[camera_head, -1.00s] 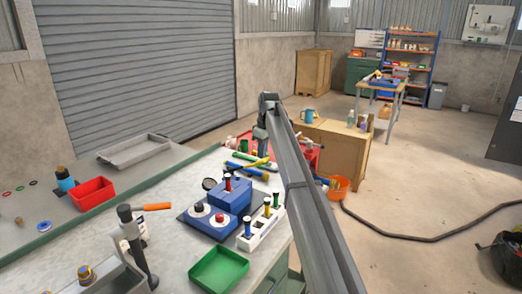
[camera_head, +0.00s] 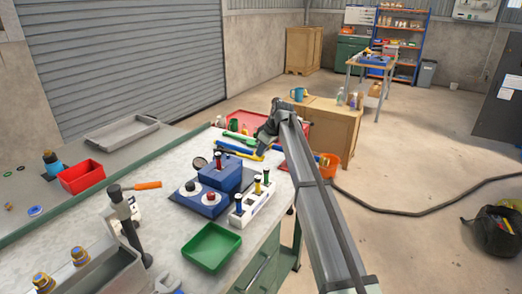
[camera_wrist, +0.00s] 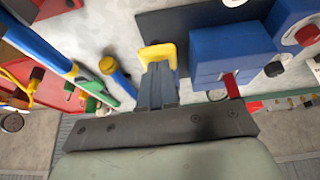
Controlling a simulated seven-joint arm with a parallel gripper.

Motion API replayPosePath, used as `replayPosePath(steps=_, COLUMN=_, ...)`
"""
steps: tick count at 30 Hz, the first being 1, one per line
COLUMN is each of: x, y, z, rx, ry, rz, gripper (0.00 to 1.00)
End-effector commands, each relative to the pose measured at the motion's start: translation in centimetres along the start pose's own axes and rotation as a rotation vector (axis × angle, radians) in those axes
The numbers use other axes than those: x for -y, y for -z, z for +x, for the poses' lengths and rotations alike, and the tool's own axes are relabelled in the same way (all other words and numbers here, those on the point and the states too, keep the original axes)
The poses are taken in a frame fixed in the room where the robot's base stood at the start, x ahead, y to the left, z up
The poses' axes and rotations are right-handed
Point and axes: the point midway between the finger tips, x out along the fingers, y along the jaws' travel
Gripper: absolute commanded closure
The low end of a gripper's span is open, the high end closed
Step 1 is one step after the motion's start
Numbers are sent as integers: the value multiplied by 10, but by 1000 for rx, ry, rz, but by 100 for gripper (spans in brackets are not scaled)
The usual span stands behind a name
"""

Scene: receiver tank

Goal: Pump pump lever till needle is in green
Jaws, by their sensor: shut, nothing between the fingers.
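On the near left of the bench, a grey post (camera_head: 128,225) carries a lever with an orange grip (camera_head: 148,185) pointing right; it looks like the pump lever, but I cannot be sure. A small round dark-rimmed disc (camera_head: 200,162) stands behind the blue blocks; I cannot tell whether it is the gauge, and no needle or green zone is readable. My gripper (camera_head: 264,145) is over the far right of the bench, well away from the orange grip. In the wrist view my gripper (camera_wrist: 158,60) is shut and empty, beside a blue block (camera_wrist: 232,50).
Blue blocks with round knobs (camera_head: 205,198), a white rack of coloured posts (camera_head: 252,203) and a green tray (camera_head: 211,247) occupy the bench's middle. Coloured tools (camera_head: 232,145) lie behind, near a red tray (camera_head: 292,131). A red bin (camera_head: 82,177) stands left.

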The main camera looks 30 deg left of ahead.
Motion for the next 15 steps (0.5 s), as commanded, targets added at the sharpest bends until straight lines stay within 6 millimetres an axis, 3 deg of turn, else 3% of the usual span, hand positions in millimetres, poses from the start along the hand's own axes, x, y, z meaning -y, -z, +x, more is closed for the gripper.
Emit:
replayPosePath(steps=1, x=2, y=-10, z=5, rx=24, ry=7, rz=4, gripper=100)
replayPosePath(steps=5, x=1, y=-4, z=-5, rx=20, ry=5, rz=4, gripper=100)
replayPosePath(steps=11, x=1, y=19, z=-37, rx=4, ry=-1, rz=0, gripper=100)
replayPosePath(steps=15, x=1, y=15, z=-67, rx=3, ry=-3, rz=1, gripper=100)
